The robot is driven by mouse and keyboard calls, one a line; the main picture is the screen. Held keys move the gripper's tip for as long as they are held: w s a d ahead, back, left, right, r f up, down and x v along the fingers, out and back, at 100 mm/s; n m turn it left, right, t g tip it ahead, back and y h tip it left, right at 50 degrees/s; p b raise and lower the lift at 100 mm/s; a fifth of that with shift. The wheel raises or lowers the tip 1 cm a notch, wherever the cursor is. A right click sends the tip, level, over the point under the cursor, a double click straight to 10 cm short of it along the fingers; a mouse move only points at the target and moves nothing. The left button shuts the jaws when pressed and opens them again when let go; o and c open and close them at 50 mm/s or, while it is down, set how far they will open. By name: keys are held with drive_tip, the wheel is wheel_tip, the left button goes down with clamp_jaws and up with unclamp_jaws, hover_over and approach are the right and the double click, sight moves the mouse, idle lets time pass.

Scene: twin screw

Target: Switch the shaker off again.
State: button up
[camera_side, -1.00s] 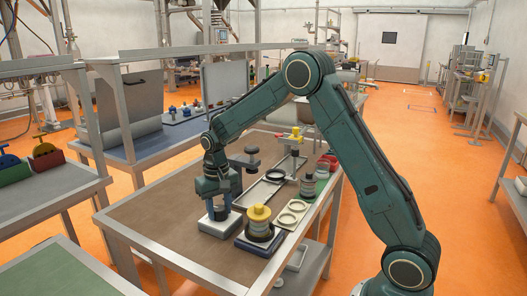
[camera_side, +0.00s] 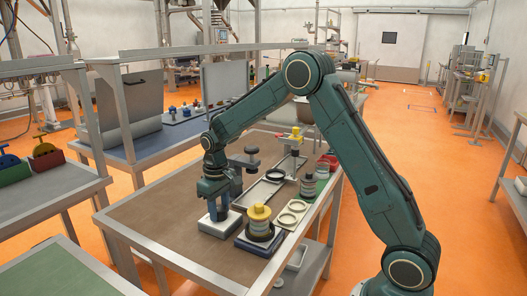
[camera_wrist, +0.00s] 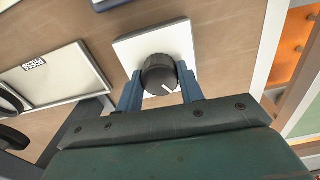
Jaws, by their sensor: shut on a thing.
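A black round knob (camera_wrist: 157,70) with a white pointer line sits on a white square box (camera_wrist: 126,50). In the wrist view the pointer line faces the lower right, towards my gripper. My gripper (camera_wrist: 160,84) is shut on the knob, with one blue finger on each side. In the side view my gripper (camera_side: 217,213) points straight down at the white box (camera_side: 220,228) and hides the knob. Beside the box, a yellow-topped jar (camera_side: 259,219) stands on a dark blue base (camera_side: 255,245). I cannot tell whether that base is the shaker or whether it moves.
A pale tray marked PRESS (camera_wrist: 45,80) lies to the left in the wrist view. A press with a black knob (camera_side: 251,150) stands behind my gripper. A cream plate with rings (camera_side: 291,213) and a grey jar (camera_side: 308,187) stand to the right. The brown table is clear at left.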

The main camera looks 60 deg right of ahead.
sight(219, 208)
drive_tip(key=o, duration=1)
drive_tip(key=shift+r, duration=0.1)
wheel_tip(219, 208, up, 14)
drive_tip(key=shift+f, duration=0.15)
idle(0.3)
drive_tip(key=s+a+r+t, duration=0.2)
drive_tip(key=s+a+r, duration=0.15)
drive_tip(key=s, duration=0.45)
drive_tip(key=s+a+r+t, duration=0.15)
drive_tip(key=s+r, duration=0.25)
drive_tip(key=s, duration=0.4)
drive_tip(key=s+f, duration=0.1)
drive_tip(key=s, duration=0.3)
drive_tip(key=s+a+f+t, duration=0.1)
drive_tip(key=s, duration=0.4)
drive_tip(key=s+a+f+t, duration=0.1)
drive_tip(key=s, duration=0.3)
drive_tip(key=shift+s+a+f+n, duration=0.25)
drive_tip(key=shift+s+f+n, duration=0.05)
drive_tip(key=shift+s, duration=0.05)
